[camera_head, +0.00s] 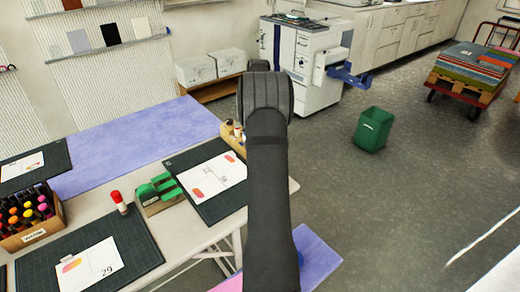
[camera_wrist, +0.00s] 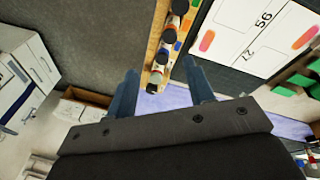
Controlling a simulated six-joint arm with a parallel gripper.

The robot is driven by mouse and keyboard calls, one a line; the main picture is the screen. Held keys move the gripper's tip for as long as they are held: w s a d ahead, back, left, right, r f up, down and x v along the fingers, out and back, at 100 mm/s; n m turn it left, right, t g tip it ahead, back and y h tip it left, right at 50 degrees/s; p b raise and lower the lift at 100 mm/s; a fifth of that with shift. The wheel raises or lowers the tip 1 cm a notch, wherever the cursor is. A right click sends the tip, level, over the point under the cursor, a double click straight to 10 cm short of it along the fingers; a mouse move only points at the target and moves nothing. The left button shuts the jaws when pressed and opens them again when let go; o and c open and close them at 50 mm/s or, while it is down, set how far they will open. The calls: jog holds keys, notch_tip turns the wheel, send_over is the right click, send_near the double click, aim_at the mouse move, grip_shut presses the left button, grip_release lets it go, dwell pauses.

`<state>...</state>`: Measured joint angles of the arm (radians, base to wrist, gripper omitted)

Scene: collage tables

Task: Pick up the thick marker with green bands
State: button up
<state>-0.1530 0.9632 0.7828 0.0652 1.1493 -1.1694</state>
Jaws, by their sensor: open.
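My gripper (camera_wrist: 160,68) is open in the wrist view, its two fingers apart and nothing seen held between them. A narrow wooden rack (camera_wrist: 158,32) lies beyond the fingertips, between them in the picture. It holds several thick markers (camera_wrist: 162,55) with dark and white ends and small coloured patches. I cannot tell for sure which one has green bands. In the head view my arm hides the gripper and most of this rack (camera_head: 229,136); a few light ends show at its left edge.
A cutting mat (camera_head: 233,201) with a printed sheet (camera_head: 212,175) lies beside the rack. Green objects (camera_head: 158,188) sit in a wooden holder, near a red-capped marker (camera_head: 119,201). A box of colourful markers (camera_head: 32,233) stands at left. A green bin (camera_head: 373,129) stands on the floor.

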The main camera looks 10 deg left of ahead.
jog(key=s+d+r+n+g+h, duration=0.1)
jog(key=s+d+r+n+g, duration=0.1)
jog(key=s+r+g, duration=0.15)
jog(key=shift+t, duration=0.35)
notch_tip(320, 180, down, 11)
jog(key=shift+f, duration=0.2)
jog(key=shift+w+d+f, duration=0.1)
jog(key=shift+w+f, duration=0.1)
jog(key=shift+f, duration=1.15)
jog(key=shift+w+f, duration=0.2)
jog(key=shift+f, duration=1.15)
jog(key=c, duration=1)
